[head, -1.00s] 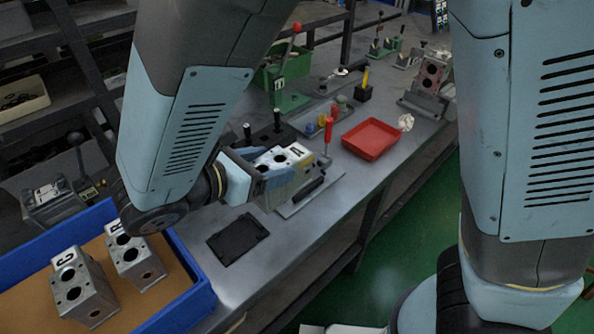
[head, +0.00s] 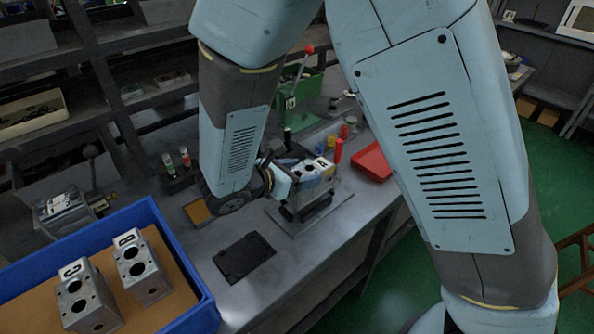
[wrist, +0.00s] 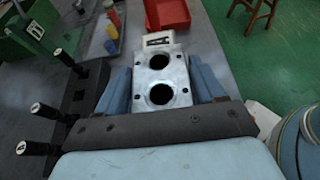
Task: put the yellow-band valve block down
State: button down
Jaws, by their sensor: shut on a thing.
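My gripper (head: 303,181) is shut on a grey metal valve block (head: 313,166) over the bench. In the wrist view the held block (wrist: 160,70) sits between two blue fingers, with two dark round holes facing up and a white lettered tag at its far end. A yellow band does not show clearly on it. A flat metal plate (head: 331,208) with a black clamp-like part lies under the held block. I cannot tell whether block and plate touch. A black flat pad (head: 244,258) lies bare on the bench to the left.
A blue-walled tray (head: 189,270) at lower left holds two other valve blocks (head: 141,266). A red tray (head: 370,161) is beyond the plate. Black-handled levers (wrist: 52,113) stand close left of my gripper. A green box (head: 305,92) is behind. Bare bench lies around the pad.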

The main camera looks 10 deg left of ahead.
jog(key=shift+w+d+f, duration=0.15)
jog(key=shift+w+f, duration=0.35)
jog(key=shift+f, duration=1.6)
jog(key=shift+c, duration=0.6)
grip_release()
jog(key=v, duration=1.2)
